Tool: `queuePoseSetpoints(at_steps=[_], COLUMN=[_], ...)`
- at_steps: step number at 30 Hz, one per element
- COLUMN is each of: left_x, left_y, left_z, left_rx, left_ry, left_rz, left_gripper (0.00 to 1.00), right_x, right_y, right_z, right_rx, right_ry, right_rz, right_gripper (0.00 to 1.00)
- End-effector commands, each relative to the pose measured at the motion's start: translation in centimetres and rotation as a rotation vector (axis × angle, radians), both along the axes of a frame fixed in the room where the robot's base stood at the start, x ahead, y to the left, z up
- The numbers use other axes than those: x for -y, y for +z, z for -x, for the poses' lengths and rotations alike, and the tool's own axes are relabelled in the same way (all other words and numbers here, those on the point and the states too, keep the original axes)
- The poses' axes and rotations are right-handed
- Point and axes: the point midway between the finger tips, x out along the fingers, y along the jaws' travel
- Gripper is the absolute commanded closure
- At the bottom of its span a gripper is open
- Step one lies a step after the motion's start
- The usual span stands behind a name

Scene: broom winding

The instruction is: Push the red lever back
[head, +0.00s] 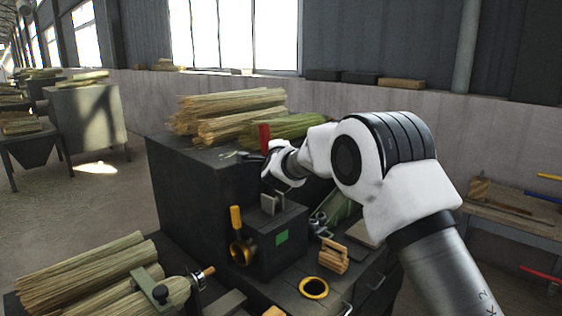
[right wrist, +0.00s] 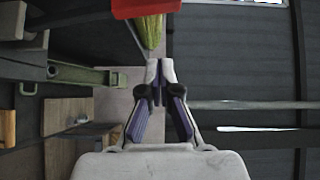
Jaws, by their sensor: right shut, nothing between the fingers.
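The red lever (head: 264,137) stands upright on top of the dark machine cabinet (head: 183,185), in front of the straw bundles. In the right wrist view its red end (right wrist: 145,8) shows at the top edge, just beyond my fingertips. My right gripper (right wrist: 160,70) is shut and empty, with its fingertips together. In the head view my right arm reaches in from the right, and its hand is close beside the lever. I cannot tell whether the fingers touch the lever. My left gripper is not in view.
Straw bundles (head: 228,112) lie on the cabinet behind the lever. Below stand a dark box with a green patch (head: 282,238), a yellow-handled crank (head: 236,218) and a yellow ring (head: 314,288). More straw (head: 85,275) lies at lower left. A wooden bench (head: 510,205) is at right.

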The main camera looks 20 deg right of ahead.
Motion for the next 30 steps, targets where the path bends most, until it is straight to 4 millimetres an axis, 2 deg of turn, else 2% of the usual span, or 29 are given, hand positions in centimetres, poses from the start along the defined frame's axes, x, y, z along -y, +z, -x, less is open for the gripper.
queuePoseSetpoints(at_steps=[1,7,23,26,29,30], left_x=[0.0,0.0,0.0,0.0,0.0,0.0], left_y=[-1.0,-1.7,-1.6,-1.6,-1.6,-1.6], left_z=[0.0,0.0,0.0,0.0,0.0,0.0], left_rx=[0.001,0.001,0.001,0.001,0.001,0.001], left_ry=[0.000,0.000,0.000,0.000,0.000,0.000], left_rz=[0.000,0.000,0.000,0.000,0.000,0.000], left_gripper=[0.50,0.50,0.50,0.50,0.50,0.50], right_x=[-0.4,-1.3,-1.4,-1.5,-1.8,-2.0], right_y=[-0.4,0.1,0.0,-2.6,-8.8,-12.0], right_z=[1.0,3.1,3.3,3.5,4.4,5.1], right_rx=[-0.002,-0.001,-0.007,-0.062,-0.195,-0.267], right_ry=[0.001,0.000,0.000,0.009,0.041,0.063], right_rz=[0.001,0.000,0.003,0.038,0.127,0.177], right_gripper=[1.00,1.00,1.00,1.00,1.00,1.00])
